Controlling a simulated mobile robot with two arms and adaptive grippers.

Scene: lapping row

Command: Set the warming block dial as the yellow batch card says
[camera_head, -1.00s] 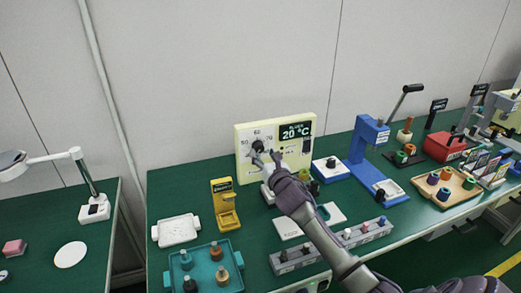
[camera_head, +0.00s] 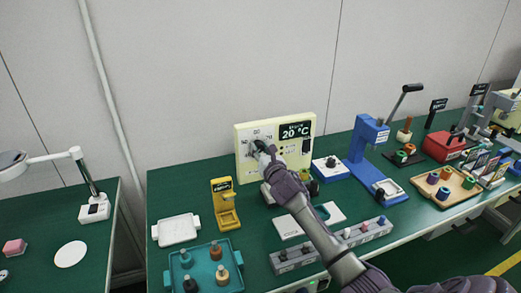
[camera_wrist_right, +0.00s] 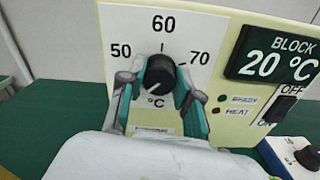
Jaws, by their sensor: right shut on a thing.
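The warming block panel (camera_head: 246,164) is pale yellow and stands against the wall. Its display reads 20 °C. In the right wrist view the black dial (camera_wrist_right: 159,71) has marks 50, 60 and 70 around it. Which way its pointer faces is hard to tell. My right gripper (camera_head: 260,146) is at the dial; in the right wrist view its two fingers (camera_wrist_right: 160,84) are shut on the dial from both sides. I cannot pick out the yellow batch card for certain, and no card text is legible. My left gripper is not in view.
A black ON/OFF switch (camera_wrist_right: 286,107) and two lamps are right of the dial. A yellow stand (camera_head: 224,206), a white tray (camera_head: 178,230) and a teal tray (camera_head: 204,266) are left of my arm. A blue press (camera_head: 366,143) stands to the right.

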